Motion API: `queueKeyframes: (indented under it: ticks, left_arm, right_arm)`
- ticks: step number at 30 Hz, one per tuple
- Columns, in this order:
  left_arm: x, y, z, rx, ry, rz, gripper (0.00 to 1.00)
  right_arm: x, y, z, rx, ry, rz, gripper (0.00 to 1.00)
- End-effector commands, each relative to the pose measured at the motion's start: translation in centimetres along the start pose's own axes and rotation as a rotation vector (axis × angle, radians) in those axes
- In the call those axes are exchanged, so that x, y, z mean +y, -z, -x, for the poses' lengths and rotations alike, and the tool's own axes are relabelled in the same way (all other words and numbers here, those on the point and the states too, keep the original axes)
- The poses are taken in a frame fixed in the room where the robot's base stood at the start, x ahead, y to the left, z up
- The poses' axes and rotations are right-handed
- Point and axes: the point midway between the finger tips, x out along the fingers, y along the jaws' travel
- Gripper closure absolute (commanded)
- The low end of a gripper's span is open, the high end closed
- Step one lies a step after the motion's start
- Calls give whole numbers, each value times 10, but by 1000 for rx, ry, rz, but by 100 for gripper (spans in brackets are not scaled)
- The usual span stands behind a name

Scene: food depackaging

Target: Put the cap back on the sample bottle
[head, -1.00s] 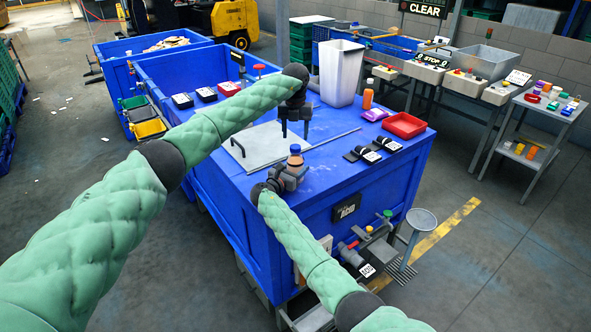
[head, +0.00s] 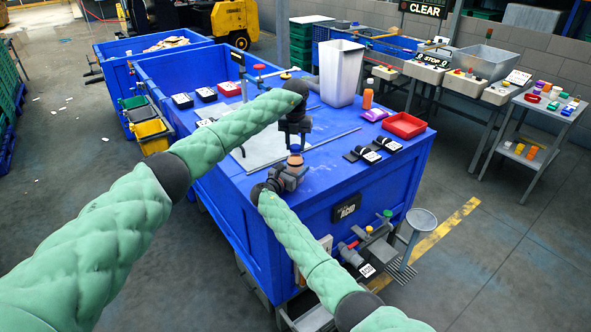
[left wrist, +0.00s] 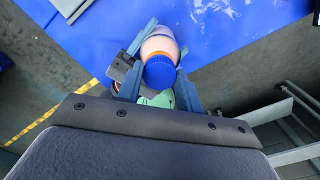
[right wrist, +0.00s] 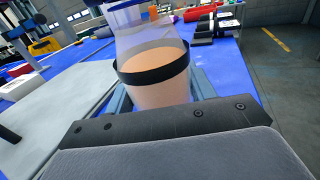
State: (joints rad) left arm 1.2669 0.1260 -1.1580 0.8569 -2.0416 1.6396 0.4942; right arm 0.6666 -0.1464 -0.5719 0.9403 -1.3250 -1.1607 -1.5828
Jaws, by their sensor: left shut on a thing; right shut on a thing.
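The sample bottle (head: 295,161) is upright above the near part of the blue bench, with peach contents and a black band in the right wrist view (right wrist: 155,88). My right gripper (head: 290,177) is shut on its body. The blue cap (head: 295,149) is at the bottle's top; it also shows from above in the left wrist view (left wrist: 160,74). My left gripper (head: 296,141) points down over the bottle, its fingers shut on either side of the cap. I cannot tell whether the cap is fully seated on the neck.
A grey board (head: 262,150) lies behind the bottle on the bench. A white bin (head: 341,72), an orange bottle (head: 367,98), a red tray (head: 404,125) and black clamps (head: 363,154) stand to the right. Bench space just right of the bottle is clear.

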Motion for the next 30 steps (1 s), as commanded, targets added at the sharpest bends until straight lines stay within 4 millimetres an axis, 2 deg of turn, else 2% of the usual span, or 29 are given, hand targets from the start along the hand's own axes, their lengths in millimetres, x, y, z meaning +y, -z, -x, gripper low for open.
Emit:
queueKeyframes:
  ticks: [6,7,10,11,19,23,30]
  left_arm:
    - [0,0,0,0,0,-7,92]
    - [0,0,0,0,0,-7,63]
    - [0,0,0,0,0,-7,43]
    - [0,0,0,0,0,-7,39]
    - [0,0,0,0,0,-7,39]
    - [0,0,7,0,0,-7,39]
    - [0,-1,46,-2,-1,-7,39]
  right_arm:
    - [0,0,0,0,0,0,100]
    - [0,0,0,0,0,0,100]
    - [0,0,0,0,1,0,100]
    - [0,0,0,0,0,0,100]
    - [0,0,0,0,0,0,100]
    - [0,0,0,0,0,0,100]
    - [0,0,0,0,0,0,100]
